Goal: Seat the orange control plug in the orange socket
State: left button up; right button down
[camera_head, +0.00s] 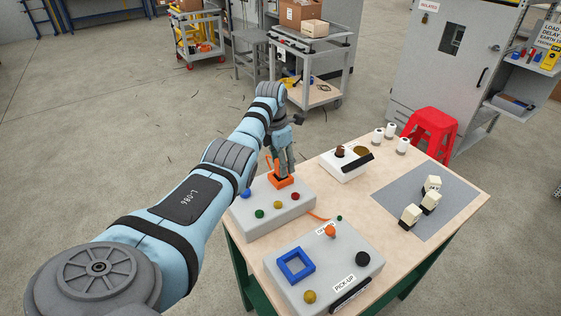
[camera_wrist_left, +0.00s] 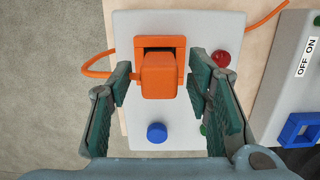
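The orange control plug (camera_wrist_left: 160,82) is a block at the orange socket (camera_wrist_left: 178,45) on a grey box (camera_wrist_left: 205,28) in the left wrist view. A dark gap shows along the socket's upper side; I cannot tell how deep the plug sits. An orange cable (camera_wrist_left: 97,68) loops out beside it. My left gripper (camera_wrist_left: 160,92) has its green-padded fingers apart, one on each side of the plug, with gaps between. In the head view, the left gripper (camera_head: 284,168) points down over the orange socket (camera_head: 281,182), hiding part of it. My right gripper is in neither view.
The grey box also bears blue, green, yellow and red buttons (camera_head: 278,204). A second grey box (camera_head: 335,255) with a blue square frame (camera_head: 295,265) stands nearer. A white box (camera_head: 345,168) and a grey mat (camera_head: 412,207) with several pale blocks lie on the table's right part.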

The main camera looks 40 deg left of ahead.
pick_arm(q)
jog(key=shift+r, duration=0.35)
notch_tip(320, 180, up, 12)
jog(key=s+p, duration=0.1)
jog(key=p, duration=0.1)
jog(key=shift+s+a+f, duration=0.15)
jog(key=shift+s+a, duration=0.05)
jog(key=shift+s, duration=0.05)
